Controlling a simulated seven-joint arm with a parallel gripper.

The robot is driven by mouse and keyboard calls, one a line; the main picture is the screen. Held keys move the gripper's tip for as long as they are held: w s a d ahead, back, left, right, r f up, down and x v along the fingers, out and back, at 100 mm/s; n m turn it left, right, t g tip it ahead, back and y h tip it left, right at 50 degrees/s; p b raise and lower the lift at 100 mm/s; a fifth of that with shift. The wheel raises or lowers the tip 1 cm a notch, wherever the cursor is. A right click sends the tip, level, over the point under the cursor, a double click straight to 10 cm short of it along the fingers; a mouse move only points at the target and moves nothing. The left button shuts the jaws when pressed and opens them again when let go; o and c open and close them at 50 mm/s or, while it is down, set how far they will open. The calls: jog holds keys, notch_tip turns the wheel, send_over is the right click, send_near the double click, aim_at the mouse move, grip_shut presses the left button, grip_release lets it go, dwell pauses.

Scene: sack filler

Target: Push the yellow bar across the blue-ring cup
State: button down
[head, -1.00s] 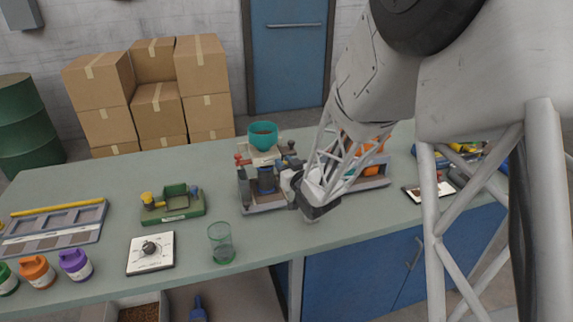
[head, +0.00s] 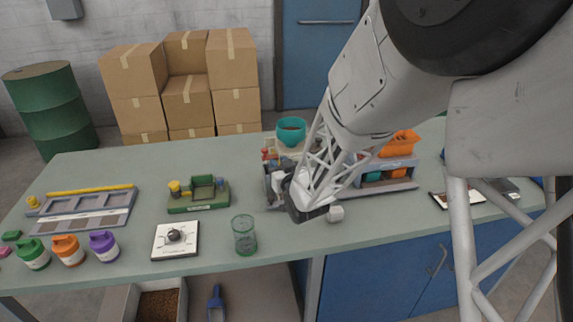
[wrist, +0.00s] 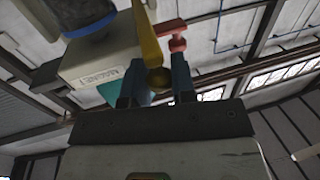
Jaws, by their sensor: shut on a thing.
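In the wrist view, my gripper (wrist: 155,84) has its two blue-grey fingers close on either side of the round knob of the yellow bar (wrist: 149,38). It is shut on that knob, and the bar runs up from it in the picture. Part of a cup with a blue band (wrist: 88,22) shows at the upper left, above a pale labelled block (wrist: 100,62). In the head view, my gripper sits at the front of the filling machine (head: 268,184) below its teal hopper (head: 291,129). My wrist and arm hide most of the machine, the bar and the cup there.
A red knob (wrist: 176,36) stands close right of the bar. A green glass (head: 244,235), a white dial box (head: 175,240) and a green scale-like stand (head: 199,193) are left of my arm. An orange bin (head: 400,143) is at the right.

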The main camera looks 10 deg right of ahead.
jog(key=shift+a, duration=0.2)
jog(key=c, duration=0.9)
grip_release()
jog(key=shift+c, duration=0.2)
jog(key=shift+s, duration=0.1)
jog(key=v, duration=0.7)
jog(key=shift+s, duration=0.3)
jog(key=shift+d, duration=0.1)
jog(key=shift+r, duration=0.15)
